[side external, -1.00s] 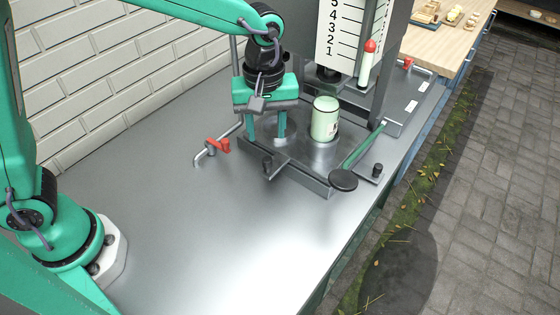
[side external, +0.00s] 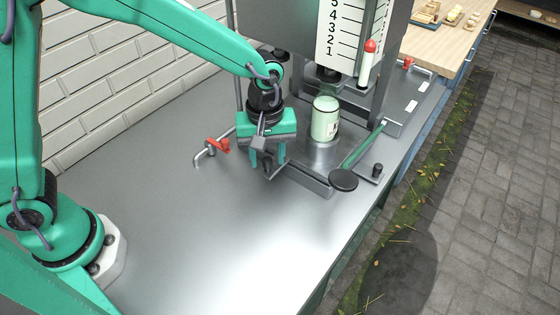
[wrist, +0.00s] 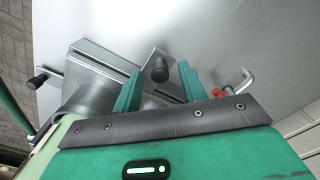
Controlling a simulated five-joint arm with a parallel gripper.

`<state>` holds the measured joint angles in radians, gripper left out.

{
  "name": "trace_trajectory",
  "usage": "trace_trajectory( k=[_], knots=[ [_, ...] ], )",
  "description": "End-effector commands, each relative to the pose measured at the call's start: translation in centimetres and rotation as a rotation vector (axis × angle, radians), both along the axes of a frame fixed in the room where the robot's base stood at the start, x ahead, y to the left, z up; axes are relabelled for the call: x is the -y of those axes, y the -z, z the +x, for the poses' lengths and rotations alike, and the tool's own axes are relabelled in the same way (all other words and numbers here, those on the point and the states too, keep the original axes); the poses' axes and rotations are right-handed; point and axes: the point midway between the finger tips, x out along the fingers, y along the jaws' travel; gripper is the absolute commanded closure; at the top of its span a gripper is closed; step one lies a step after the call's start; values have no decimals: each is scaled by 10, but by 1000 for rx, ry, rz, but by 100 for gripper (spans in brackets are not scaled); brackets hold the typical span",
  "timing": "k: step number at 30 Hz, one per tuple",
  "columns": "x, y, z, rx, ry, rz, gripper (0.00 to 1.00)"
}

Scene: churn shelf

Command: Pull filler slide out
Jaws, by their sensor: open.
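The filler slide, a grey metal plate assembly with a front bar (side external: 307,180), lies flat on the counter under the filler. In the wrist view its front bar (wrist: 105,65) runs to the left of my fingers. A black knob (wrist: 160,70) stands on a small plate at its end. My gripper (side external: 262,162) is low over that end, in front of the filler. Its fingers (wrist: 157,78) are open, one each side of the knob in the wrist view. I cannot tell if they touch it. In the side view my gripper largely hides the knob.
A pale green cup (side external: 325,119) stands on the plate behind the bar. A green lever with a black pad (side external: 343,180) and another black knob (side external: 377,170) are to the right. A red-handled tap (side external: 219,145) is left of my gripper. The front counter is clear.

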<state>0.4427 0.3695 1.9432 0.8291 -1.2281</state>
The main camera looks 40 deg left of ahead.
Motion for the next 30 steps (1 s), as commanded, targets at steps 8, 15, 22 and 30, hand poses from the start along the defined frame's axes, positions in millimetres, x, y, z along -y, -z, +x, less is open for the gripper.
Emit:
trace_trajectory(
  k=[8, 15, 22, 30],
  knots=[
    [0, 0, 0, 0, 0, 0, 82],
    [0, 0, 0, 0, 0, 0, 100],
    [0, -1, -7, 1, 0, -1, 100],
    [1, -1, -30, 1, 2, -1, 100]
  ],
)
